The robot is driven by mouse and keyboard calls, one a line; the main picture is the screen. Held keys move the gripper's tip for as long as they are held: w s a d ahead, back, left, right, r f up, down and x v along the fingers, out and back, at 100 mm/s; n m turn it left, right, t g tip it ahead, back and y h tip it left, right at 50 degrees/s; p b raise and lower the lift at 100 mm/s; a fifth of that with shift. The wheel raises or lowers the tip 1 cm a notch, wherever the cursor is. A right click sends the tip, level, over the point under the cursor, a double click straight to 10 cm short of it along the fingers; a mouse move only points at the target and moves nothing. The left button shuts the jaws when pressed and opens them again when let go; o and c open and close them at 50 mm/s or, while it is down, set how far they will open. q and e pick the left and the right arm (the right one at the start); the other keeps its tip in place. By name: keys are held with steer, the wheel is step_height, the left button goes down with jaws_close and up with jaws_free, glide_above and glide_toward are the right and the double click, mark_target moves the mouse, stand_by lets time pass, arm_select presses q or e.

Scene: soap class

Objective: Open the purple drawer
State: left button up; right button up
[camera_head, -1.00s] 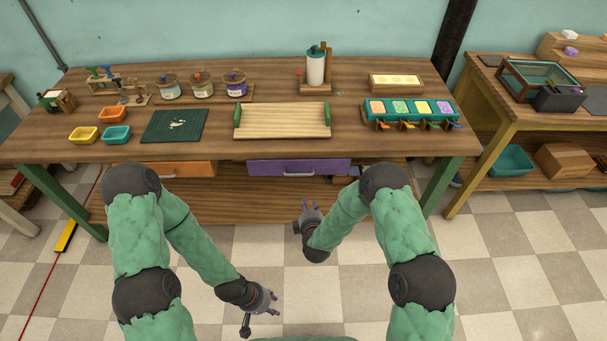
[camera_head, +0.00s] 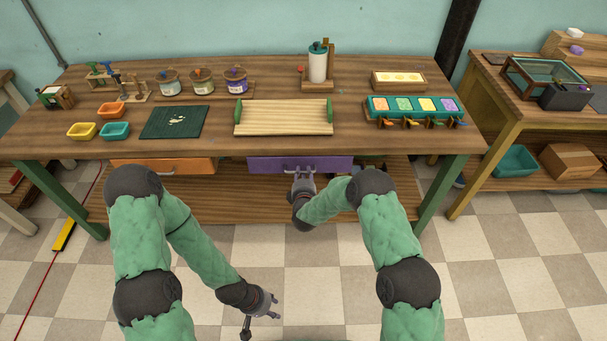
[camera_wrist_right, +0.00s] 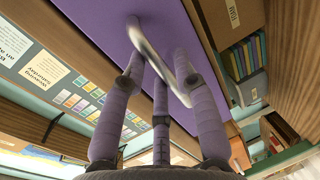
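The purple drawer (camera_head: 330,164) is under the middle of the workbench's front edge, and its front looks shut. My right gripper (camera_head: 301,173) is at the drawer front, over its light metal handle. In the right wrist view, the handle (camera_wrist_right: 150,45) crosses between the spread fingers of the gripper (camera_wrist_right: 158,65), close against the purple front (camera_wrist_right: 90,40). The fingers look open around the handle; I cannot tell whether they touch it. My left gripper (camera_head: 272,303) is open and empty, low over the floor and away from the bench.
An orange drawer (camera_head: 180,167) is left of the purple one. The workbench (camera_head: 222,145) carries a wooden tray (camera_head: 285,117), a green mat (camera_head: 175,122), jars and small bins. A lower shelf (camera_head: 250,205) runs below. The tiled floor (camera_head: 330,260) in front is clear.

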arm_select(q)
steer(key=shift+f, duration=0.25)
arm_select(e)
steer(key=shift+w+f, duration=0.1)
steer(key=shift+w, duration=0.55)
jaws_close()
steer(key=shift+s, duration=0.15)
